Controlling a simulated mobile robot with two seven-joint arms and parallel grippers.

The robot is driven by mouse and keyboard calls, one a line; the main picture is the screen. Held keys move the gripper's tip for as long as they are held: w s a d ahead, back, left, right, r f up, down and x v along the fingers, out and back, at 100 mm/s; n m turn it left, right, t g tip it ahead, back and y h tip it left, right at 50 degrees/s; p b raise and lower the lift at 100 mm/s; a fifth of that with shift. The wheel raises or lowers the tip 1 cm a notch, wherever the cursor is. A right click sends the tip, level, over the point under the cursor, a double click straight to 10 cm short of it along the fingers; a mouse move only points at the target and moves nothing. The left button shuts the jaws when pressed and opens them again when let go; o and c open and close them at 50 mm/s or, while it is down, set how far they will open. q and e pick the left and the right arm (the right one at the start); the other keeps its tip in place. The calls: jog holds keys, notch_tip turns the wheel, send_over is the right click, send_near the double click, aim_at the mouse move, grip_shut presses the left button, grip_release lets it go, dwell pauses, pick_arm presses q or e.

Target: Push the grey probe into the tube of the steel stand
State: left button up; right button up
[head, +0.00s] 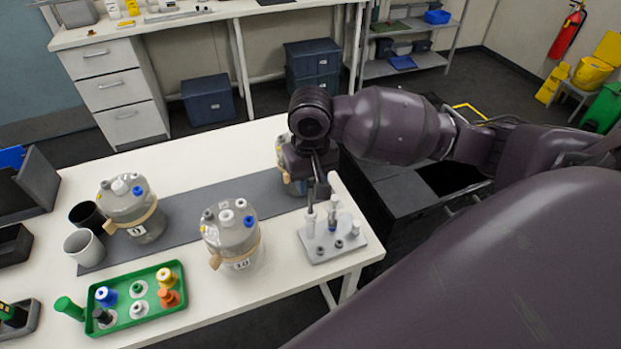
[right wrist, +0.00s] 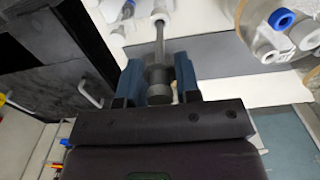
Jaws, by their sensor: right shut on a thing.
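The steel stand (head: 345,247) is a flat plate with short upright tubes and holders, near the right end of the table. My right gripper (head: 318,190) is just above it, pointing down. In the right wrist view, the blue fingers of my right gripper (right wrist: 158,82) are shut on the thick end of the grey probe (right wrist: 157,80). The probe's thin rod points away from the gripper toward a white tube top (right wrist: 160,15). I cannot tell whether its tip is inside the tube. My left gripper is not in view.
Bioreactor vessels marked 9 (head: 146,228) and 10 (head: 240,252) stand left of the stand; another is partly hidden behind my gripper. A green tray (head: 127,318) holds coloured caps. Two cups, one white (head: 84,248), stand at left. The table's right edge is close to the stand.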

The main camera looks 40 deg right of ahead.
aim_at(310, 213)
jog(key=shift+f, duration=3.5)
dwell(4.5)
